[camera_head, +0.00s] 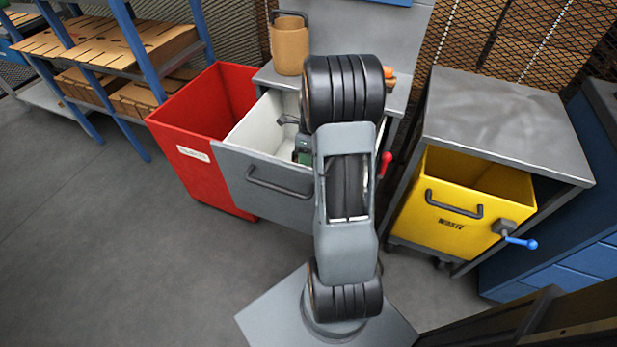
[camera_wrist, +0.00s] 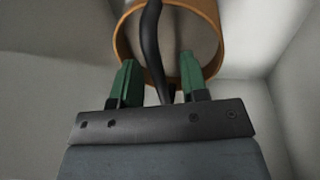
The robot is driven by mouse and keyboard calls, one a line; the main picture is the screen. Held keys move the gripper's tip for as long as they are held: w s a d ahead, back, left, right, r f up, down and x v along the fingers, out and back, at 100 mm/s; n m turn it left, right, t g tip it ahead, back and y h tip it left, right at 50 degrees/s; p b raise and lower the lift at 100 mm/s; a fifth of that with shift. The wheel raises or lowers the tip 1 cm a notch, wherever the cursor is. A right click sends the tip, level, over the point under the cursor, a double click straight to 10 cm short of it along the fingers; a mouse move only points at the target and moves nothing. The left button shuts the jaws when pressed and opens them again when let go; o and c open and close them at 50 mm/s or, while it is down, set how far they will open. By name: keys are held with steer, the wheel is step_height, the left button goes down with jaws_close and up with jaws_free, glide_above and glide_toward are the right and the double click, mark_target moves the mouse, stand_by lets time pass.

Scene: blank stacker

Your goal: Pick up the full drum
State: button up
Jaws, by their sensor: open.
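In the wrist view, a tan drum (camera_wrist: 212,22) with an orange-brown rim and a black arched handle (camera_wrist: 152,45) is just ahead of my gripper (camera_wrist: 158,68). My gripper is open, with its green fingers apart on either side of the handle. I cannot tell whether the fingers touch it. Pale walls surround this drum. In the head view, my gripper (camera_head: 303,147) is down in the open grey drawer (camera_head: 262,177), mostly hidden behind my arm. Another tan drum (camera_head: 290,48) with a black handle stands upright on the counter behind. I cannot see which drum is full.
A red bin (camera_head: 196,155) stands left of the drawer. A yellow bin (camera_head: 462,205) with a black handle sits under a grey bench (camera_head: 505,125) at right. A red-knobbed lever (camera_head: 386,160) is close to my arm. The floor at front left is clear.

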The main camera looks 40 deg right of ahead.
steer(key=shift+f, duration=0.2)
stand_by(0.3)
jaws_close()
stand_by(0.6)
